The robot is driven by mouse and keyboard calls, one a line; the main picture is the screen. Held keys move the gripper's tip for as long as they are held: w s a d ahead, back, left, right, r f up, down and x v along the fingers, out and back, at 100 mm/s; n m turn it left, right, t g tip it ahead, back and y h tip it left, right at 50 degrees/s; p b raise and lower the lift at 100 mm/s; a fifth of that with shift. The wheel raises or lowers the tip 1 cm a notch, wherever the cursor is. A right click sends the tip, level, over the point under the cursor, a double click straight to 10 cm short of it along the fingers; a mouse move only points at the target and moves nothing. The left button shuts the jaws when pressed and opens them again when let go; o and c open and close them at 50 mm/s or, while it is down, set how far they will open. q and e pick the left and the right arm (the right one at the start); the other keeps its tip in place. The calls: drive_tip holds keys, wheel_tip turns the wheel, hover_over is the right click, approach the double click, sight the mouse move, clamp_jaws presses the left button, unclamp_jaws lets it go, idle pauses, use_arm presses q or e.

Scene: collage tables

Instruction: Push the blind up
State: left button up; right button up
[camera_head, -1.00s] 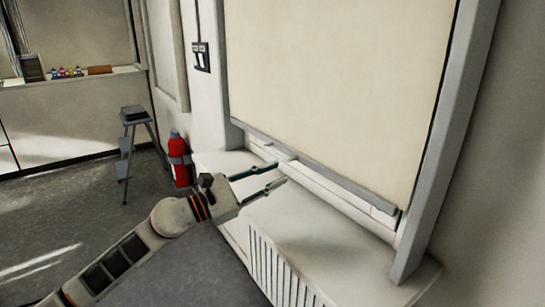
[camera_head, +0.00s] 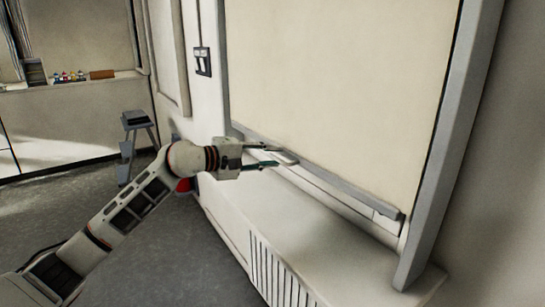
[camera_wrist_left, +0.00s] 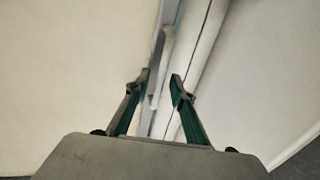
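The cream blind (camera_head: 335,85) is lowered over most of the window, with a grey bar (camera_head: 350,190) along its bottom edge. A small pale handle tab (camera_head: 288,158) sticks out near the left end of that bar. My left gripper (camera_head: 278,155) is at the tab, its fingers apart. In the left wrist view the tab (camera_wrist_left: 157,80) lies between the open fingers (camera_wrist_left: 160,77), close to the left one; I cannot tell whether they touch. The blind fills the left of that view (camera_wrist_left: 75,65). My right gripper is not in view.
A white sill (camera_head: 270,215) with a slatted front sits below the blind. A grey window frame post (camera_head: 445,150) stands at right. A step stool (camera_head: 135,120) is at left. A red extinguisher (camera_head: 184,185) is mostly hidden behind my arm. A switch (camera_head: 202,60) is on the wall.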

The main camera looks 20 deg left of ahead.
use_arm(q)
drive_tip(key=shift+w+d, duration=0.25)
drive_tip(key=shift+w, duration=0.1)
drive_tip(key=shift+f, duration=0.1)
clamp_jaws()
